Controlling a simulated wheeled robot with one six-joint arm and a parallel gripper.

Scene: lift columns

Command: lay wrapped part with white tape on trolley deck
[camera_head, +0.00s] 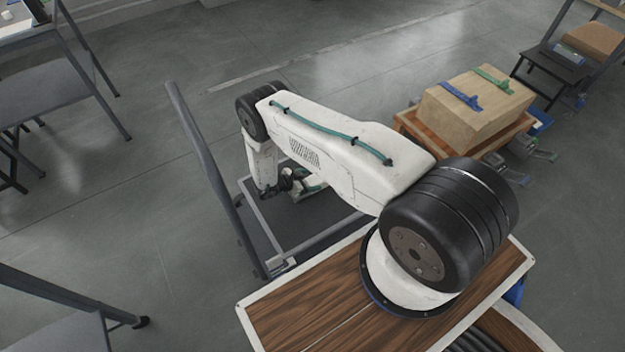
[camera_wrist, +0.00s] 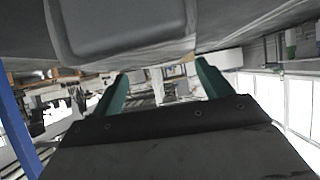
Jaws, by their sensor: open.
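The trolley deck (camera_head: 262,236) is a dark flat platform with a grey frame and a tall handle bar on its left, below my arm in the head view. My gripper (camera_head: 312,188) is low over the deck, partly hidden behind my white arm link. In the wrist view my gripper (camera_wrist: 162,74) shows two teal fingers spread apart, with nothing held between them. I cannot make out a wrapped part with white tape in either view; my arm covers part of the deck.
A cardboard box (camera_head: 468,112) with blue and green strips sits on a wooden platform (camera_head: 415,127) to the right. A grey table (camera_head: 45,85) stands at the left, with another table edge (camera_head: 60,300) at lower left. Floor is clear behind the trolley.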

